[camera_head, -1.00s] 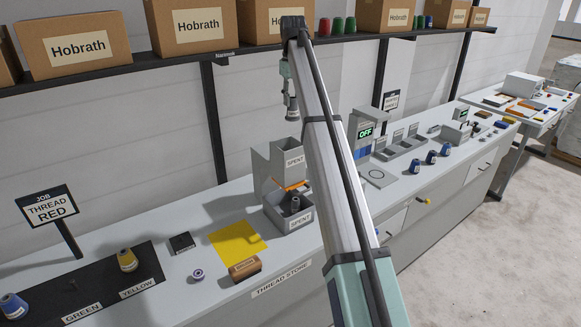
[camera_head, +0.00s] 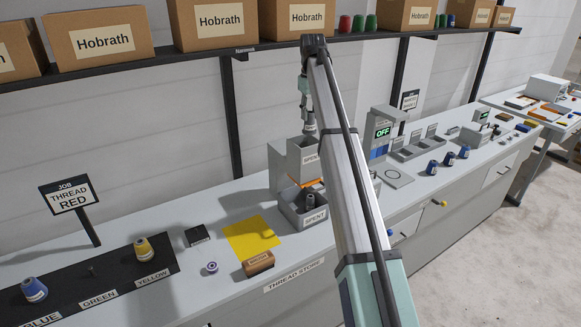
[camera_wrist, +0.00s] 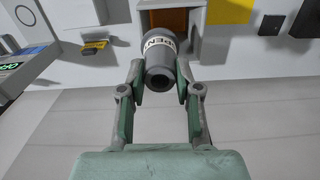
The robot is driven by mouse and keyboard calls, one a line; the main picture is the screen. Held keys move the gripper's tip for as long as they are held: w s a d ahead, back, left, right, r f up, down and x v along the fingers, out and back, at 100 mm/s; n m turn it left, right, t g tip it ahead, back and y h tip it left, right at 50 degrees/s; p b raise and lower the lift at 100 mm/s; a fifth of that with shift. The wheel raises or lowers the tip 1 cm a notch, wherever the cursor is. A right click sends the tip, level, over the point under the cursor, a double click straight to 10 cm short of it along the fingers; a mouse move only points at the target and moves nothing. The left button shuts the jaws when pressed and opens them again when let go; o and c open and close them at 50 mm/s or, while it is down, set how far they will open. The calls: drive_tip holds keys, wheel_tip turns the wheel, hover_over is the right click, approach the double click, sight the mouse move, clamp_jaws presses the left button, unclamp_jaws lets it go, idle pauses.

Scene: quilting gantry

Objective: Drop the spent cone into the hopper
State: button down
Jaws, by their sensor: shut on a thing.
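In the wrist view a grey box with a brown-orange inside (camera_wrist: 168,20) lies beyond the cone.
A yellow cloth (camera_head: 252,236), a brown block (camera_head: 258,263) and a thread rack (camera_head: 110,287) lie to the left. The shelf (camera_head: 190,55) with boxes runs behind my arm.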

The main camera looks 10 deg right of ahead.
drive_tip(key=c, duration=0.7)
unclamp_jaws()
drive_tip(key=shift+r, duration=0.1)
